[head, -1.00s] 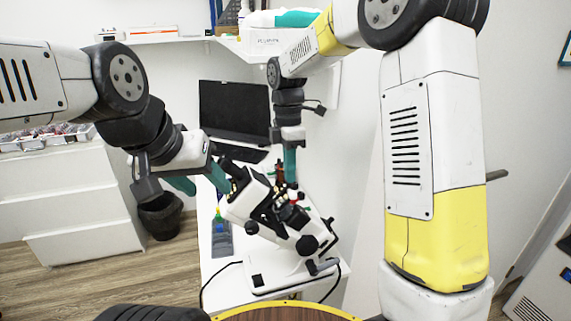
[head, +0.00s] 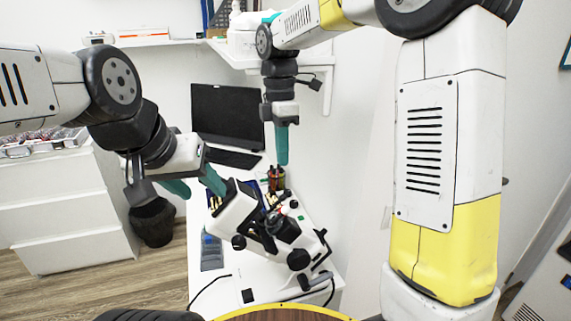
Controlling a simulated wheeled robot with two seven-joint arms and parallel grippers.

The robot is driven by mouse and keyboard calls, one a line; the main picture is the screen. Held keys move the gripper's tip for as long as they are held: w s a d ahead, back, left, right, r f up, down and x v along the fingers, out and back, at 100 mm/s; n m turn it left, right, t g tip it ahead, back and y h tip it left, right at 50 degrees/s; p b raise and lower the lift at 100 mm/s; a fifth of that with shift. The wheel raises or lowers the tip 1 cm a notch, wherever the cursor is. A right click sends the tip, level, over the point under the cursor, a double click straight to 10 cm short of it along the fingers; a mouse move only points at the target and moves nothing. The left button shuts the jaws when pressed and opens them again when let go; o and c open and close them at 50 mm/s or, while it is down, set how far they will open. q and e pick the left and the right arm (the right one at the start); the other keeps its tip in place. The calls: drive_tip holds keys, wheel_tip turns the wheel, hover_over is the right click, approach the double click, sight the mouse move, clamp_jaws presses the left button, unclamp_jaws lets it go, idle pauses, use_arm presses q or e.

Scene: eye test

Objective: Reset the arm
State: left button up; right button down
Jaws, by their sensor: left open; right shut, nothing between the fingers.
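My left gripper (head: 196,187) comes in from the left with its two teal fingers spread open. Its right finger is close to the eyepiece end of the white microscope (head: 237,212); I cannot tell whether they touch. My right gripper (head: 282,158) hangs straight down above the back part of the desk, its teal fingers shut with nothing between them. Its tip is just above and in front of a pen holder (head: 277,181) as seen here.
A dark monitor (head: 228,116) and a black keyboard (head: 233,158) are at the back of the desk. A blue-grey object (head: 211,252) lies left of the microscope. A wall shelf (head: 232,55) is behind my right arm. White drawers (head: 60,210) and a black bin (head: 153,222) stand left.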

drive_tip(key=s+d+r+m+t+y, duration=0.25)
drive_tip(key=s+d+r+m, duration=0.25)
drive_tip(key=s+d+m, duration=0.3)
use_arm(q)
drive_tip(key=shift+w+d, duration=0.1)
drive_tip(key=shift+w, duration=0.35)
use_arm(e)
drive_tip(key=s+d+f+m+t, duration=0.3)
drive_tip(key=s+d+m+t, duration=0.2)
drive_tip(key=m, duration=0.8)
drive_tip(key=s+d, duration=0.1)
drive_tip(key=s, duration=0.2)
drive_tip(key=shift+s, duration=0.2)
